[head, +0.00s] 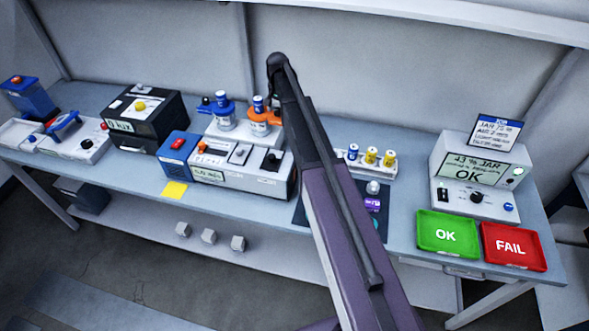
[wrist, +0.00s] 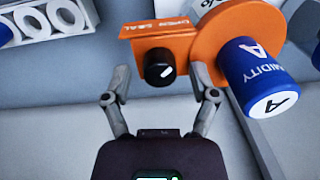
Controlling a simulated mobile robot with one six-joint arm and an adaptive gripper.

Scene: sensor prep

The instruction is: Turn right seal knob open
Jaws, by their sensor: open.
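The orange seal unit (head: 262,124) stands on a white stand in the head view, just left of my arm. In the wrist view the orange unit (wrist: 205,45) fills the top, with a label that seems to read OPEN SEAL upside down. Its black knob (wrist: 159,69) carries a short slanted white mark. My gripper (wrist: 161,84) is open, its fingertips apart on the left and right of the knob, with nothing held. Whether they touch the knob cannot be told. In the head view my arm hides the gripper.
A blue HUMIDITY sensor (wrist: 258,75) sticks out of the orange unit, close to the right finger. A blue seal unit (head: 219,110) stands to the left on the same stand. A grey instrument (head: 235,166) is in front. Green OK (head: 430,245) and red FAIL (head: 530,264) trays lie right.

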